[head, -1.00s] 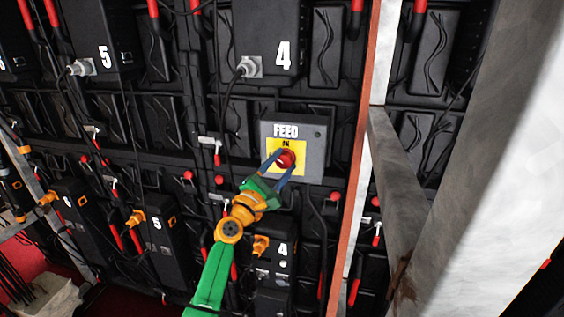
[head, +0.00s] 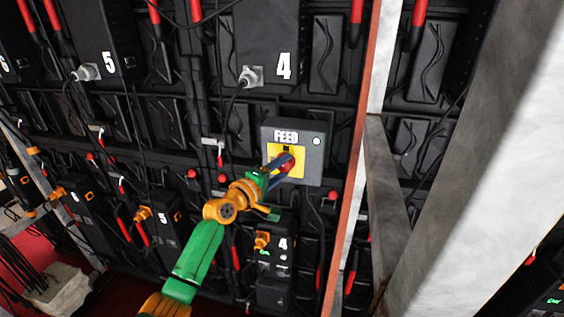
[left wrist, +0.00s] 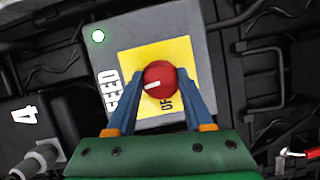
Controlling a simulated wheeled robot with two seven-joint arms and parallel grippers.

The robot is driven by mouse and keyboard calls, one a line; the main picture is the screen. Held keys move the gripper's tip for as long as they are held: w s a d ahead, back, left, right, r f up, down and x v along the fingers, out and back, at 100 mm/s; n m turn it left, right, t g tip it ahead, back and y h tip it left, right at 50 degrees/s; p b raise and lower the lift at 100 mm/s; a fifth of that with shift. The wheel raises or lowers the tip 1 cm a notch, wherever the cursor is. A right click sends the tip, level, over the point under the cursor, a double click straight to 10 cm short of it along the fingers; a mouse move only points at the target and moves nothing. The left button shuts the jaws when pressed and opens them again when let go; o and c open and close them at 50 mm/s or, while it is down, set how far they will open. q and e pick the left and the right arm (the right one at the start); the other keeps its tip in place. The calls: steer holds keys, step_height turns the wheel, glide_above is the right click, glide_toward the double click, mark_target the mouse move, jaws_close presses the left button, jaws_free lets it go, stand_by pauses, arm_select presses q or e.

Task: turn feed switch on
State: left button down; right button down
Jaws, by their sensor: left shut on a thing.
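The feed switch is a red round knob (left wrist: 160,80) on a yellow plate (left wrist: 180,52), on a grey box marked FEED (head: 313,160). In the left wrist view the knob's white mark points left, toward the FEED lettering; part of an OFF label shows below the knob. A small lamp (left wrist: 98,36) on the box is lit; it also shows in the head view (head: 317,141). My left gripper (head: 287,164) is shut on the knob, one blue finger on each side. My right gripper is not in view.
Black panel backs with red handles and cables surround the box. A numbered unit 4 (head: 268,45) hangs above, and a lower unit 4 (head: 275,270) shows a green light. An orange-edged post (head: 352,190) and a grey beam (head: 480,160) stand to the right.

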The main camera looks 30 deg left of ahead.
arm_select(q)
steer(key=shift+m+g+p, duration=0.3)
steer(key=shift+m+p, duration=0.2)
steer(key=shift+m, duration=0.1)
steer(key=shift+c, duration=1.4)
jaws_free()
steer(key=s+a, duration=0.1)
steer(key=s, duration=0.6)
steer(key=shift+r+b, duration=0.4)
